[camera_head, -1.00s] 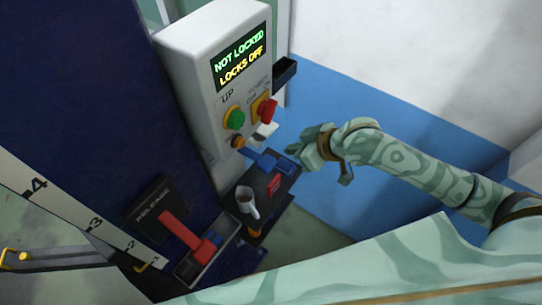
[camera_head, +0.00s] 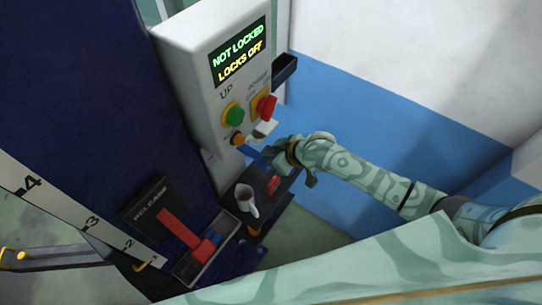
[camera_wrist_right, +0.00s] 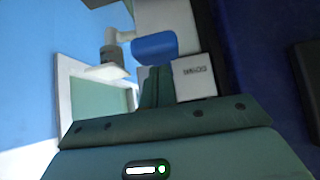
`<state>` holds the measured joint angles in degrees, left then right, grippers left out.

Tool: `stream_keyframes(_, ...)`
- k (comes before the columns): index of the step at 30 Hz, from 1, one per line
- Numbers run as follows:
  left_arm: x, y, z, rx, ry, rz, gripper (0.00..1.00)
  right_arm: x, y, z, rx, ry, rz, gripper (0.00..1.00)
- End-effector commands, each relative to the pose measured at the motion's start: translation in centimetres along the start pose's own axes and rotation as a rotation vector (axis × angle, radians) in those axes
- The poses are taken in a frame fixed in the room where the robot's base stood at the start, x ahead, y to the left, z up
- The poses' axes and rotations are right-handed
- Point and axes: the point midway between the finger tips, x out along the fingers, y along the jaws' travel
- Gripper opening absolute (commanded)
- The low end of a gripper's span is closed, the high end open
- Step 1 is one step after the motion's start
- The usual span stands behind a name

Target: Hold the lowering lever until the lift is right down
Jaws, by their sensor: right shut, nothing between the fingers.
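A lever with a blue grip (camera_head: 253,154) is below the grey control box (camera_head: 205,85); my right gripper (camera_head: 272,153) is right beside it and hides part of it. In the right wrist view the blue grip (camera_wrist_right: 155,47) is just beyond the fingertips of my right gripper (camera_wrist_right: 155,75). The gripper is shut with nothing in it; I cannot tell whether it touches the lever. A white label (camera_wrist_right: 193,77) with upside-down text is beside the fingers. The box's display (camera_head: 240,54) reads NOT LOCKED and LOCKS OFF. My left gripper is not in view.
A red release lever (camera_head: 182,232) is on the dark blue column (camera_head: 110,100), near a numbered scale (camera_head: 60,210). A shelf below the box holds a white mug (camera_head: 246,199) and a small red item (camera_head: 273,184). The box has a green button (camera_head: 232,113) and a red knob (camera_head: 266,106).

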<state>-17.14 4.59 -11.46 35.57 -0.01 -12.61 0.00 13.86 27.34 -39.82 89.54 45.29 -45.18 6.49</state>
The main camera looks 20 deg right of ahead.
Motion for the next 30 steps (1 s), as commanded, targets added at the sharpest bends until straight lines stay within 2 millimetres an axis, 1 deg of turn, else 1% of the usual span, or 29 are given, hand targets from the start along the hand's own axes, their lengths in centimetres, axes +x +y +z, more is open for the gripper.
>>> stream_keyframes(3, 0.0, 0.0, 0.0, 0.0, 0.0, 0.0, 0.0, 0.3, 0.0, 0.3, 0.001, 0.001, 0.0, 0.0)
stream_keyframes(11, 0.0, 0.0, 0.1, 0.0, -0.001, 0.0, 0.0, 0.3, 0.0, 0.3, 0.001, 0.001, 0.0, 0.0)
stream_keyframes(14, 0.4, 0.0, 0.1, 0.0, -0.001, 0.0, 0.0, 0.5, 0.0, 0.6, 0.001, 0.009, 0.0, 0.0)
stream_keyframes(17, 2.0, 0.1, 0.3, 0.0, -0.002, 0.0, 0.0, 1.3, 0.0, 1.6, 0.001, 0.054, -0.001, 0.0)
stream_keyframes(21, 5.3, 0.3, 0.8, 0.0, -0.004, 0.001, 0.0, 2.8, 0.0, 3.6, 0.0, 0.165, -0.001, 0.0)
stream_keyframes(24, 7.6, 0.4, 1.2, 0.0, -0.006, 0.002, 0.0, 3.7, -0.1, 4.6, 0.002, 0.243, -0.001, 0.0)
stream_keyframes(27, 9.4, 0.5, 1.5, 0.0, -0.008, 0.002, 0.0, 4.3, 0.0, 5.2, 0.0, 0.308, 0.0, 0.0)
stream_keyframes(29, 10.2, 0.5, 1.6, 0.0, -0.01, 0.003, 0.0, 4.7, -0.1, 5.5, 0.001, 0.335, -0.001, 0.0)
stream_keyframes(30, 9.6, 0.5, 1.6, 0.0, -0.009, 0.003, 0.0, 4.3, -0.1, 5.0, 0.002, 0.337, -0.001, 0.0)
